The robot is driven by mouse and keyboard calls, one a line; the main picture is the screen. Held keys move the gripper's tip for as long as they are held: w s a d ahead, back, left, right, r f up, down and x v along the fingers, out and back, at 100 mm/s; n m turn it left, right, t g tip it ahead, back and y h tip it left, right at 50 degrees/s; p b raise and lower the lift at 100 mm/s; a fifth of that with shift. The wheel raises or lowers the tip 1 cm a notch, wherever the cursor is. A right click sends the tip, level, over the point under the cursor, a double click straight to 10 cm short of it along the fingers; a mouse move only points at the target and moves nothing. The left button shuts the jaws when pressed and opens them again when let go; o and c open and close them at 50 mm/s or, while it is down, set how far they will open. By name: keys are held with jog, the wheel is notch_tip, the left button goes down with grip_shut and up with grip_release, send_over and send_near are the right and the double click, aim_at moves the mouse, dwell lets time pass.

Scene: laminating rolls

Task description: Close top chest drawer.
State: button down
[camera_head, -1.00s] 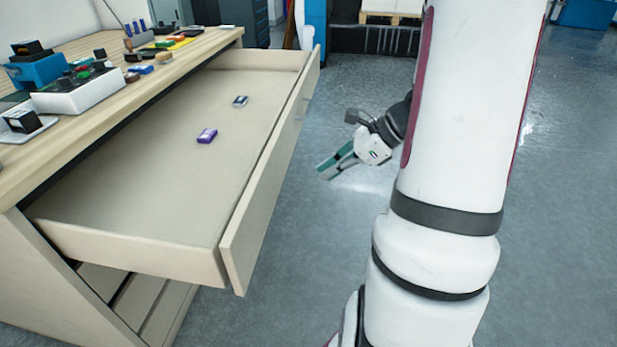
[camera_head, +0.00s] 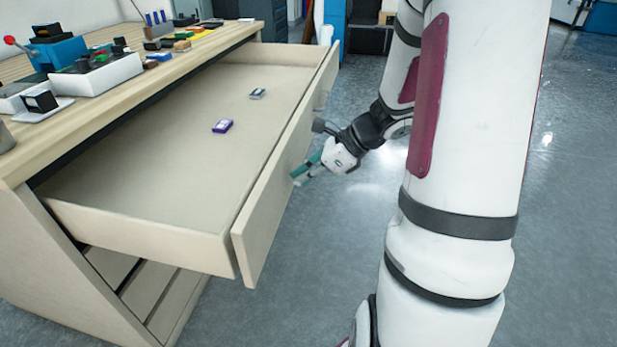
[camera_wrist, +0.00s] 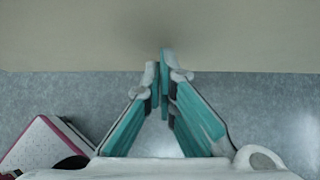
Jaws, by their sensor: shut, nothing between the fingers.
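The top chest drawer (camera_head: 150,185) is pulled far out of the wooden chest (camera_head: 30,240). A purple item (camera_head: 222,126) and a small grey-blue item (camera_head: 257,94) lie inside it. My gripper (camera_head: 297,180) is at the outside of the drawer front (camera_head: 265,205), with its teal fingers pointing at it. In the wrist view the fingertips (camera_wrist: 164,65) are together and empty, close to the beige panel (camera_wrist: 80,35). I cannot tell whether they touch it.
The chest top holds a blue device (camera_head: 58,52), a white button box (camera_head: 98,75) and several small items. Lower drawers (camera_head: 150,290) are shut below. The grey floor (camera_head: 330,270) beside the drawer front is clear. Dark cabinets (camera_head: 255,15) stand at the back.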

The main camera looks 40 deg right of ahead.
jog(key=w+a+p, duration=0.2)
jog(key=w+a, duration=0.6)
jog(key=w, duration=0.3)
jog(key=w+a+p, duration=0.3)
jog(key=w+a, duration=0.6)
jog(key=w, duration=0.2)
jog(key=w+a+p, duration=0.2)
jog(key=w+a, duration=0.7)
jog(key=w, duration=0.2)
jog(key=shift+w+a+r, duration=0.1)
jog(key=shift+w+a, duration=0.1)
jog(key=shift+w, duration=0.1)
